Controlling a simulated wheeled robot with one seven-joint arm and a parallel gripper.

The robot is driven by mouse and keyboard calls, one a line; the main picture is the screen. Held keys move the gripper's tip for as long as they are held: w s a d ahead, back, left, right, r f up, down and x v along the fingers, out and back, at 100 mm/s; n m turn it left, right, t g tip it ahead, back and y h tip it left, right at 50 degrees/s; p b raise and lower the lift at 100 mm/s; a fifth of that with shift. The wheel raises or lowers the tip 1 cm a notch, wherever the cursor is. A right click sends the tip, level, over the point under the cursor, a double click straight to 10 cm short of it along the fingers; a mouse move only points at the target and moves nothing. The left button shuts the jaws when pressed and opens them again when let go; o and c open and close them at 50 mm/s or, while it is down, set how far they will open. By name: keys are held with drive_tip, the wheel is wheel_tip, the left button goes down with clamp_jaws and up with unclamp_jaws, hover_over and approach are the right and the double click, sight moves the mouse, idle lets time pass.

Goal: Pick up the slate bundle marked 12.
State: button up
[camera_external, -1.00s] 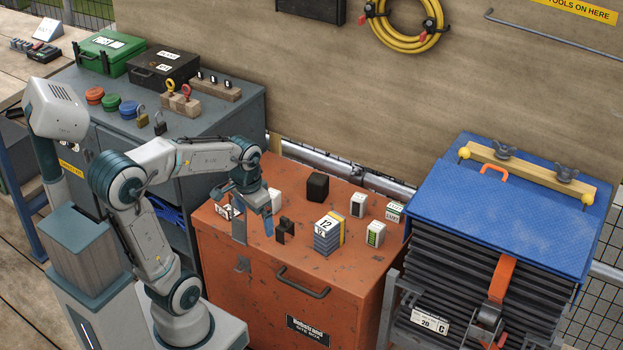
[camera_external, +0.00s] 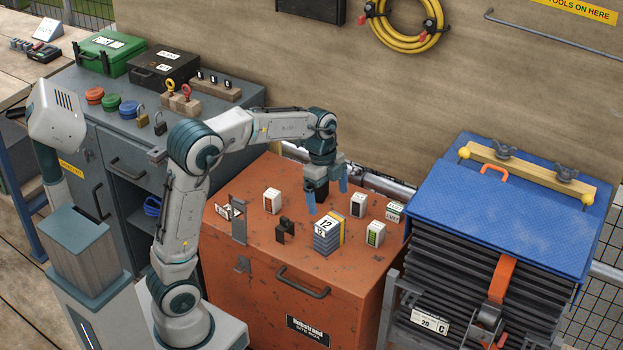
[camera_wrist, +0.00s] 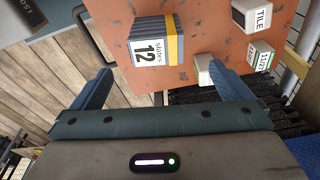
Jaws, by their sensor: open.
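The slate bundle marked 12 (camera_external: 327,236) is a small grey-blue stack with a white label and a yellow side strip. It stands on the orange site box (camera_external: 262,252), near the middle of its top. In the wrist view the slate bundle (camera_wrist: 155,42) shows ahead of the fingers, its label reading "slates 12". My gripper (camera_external: 326,199) is open and empty, above and just behind the bundle in the external view. In the wrist view my gripper's two blue fingers (camera_wrist: 163,88) are spread wide, with the bundle beyond them and apart from them.
On the box top stand white blocks left (camera_external: 272,201) and right (camera_external: 358,205), a green-marked block (camera_external: 375,234), a labelled block (camera_external: 394,212) and a dark bracket-like piece (camera_external: 285,230). A blue-topped slate stack (camera_external: 510,215) stands right. A board wall (camera_external: 460,90) rises behind.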

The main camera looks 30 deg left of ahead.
sight(330, 220)
drive_tip(key=f, duration=0.2)
drive_tip(key=f+b, duration=0.1)
drive_tip(key=f, duration=0.1)
drive_tip(key=d+f+b, duration=0.1)
drive_tip(key=f, duration=0.2)
drive_tip(key=shift+s+f, duration=0.1)
drive_tip(key=shift+s+d+f+b, duration=0.15)
drive_tip(key=shift+f+b, duration=0.45)
drive_tip(key=shift+f, duration=0.75)
drive_tip(key=shift+s+d+f+b, duration=0.15)
drive_tip(key=shift+f+b, duration=0.4)
drive_tip(key=shift+f, duration=0.75)
drive_tip(key=c, duration=1.2)
drive_tip(key=shift+r, duration=0.1)
drive_tip(key=shift+c, duration=1.3)
drive_tip(key=shift+r, duration=0.1)
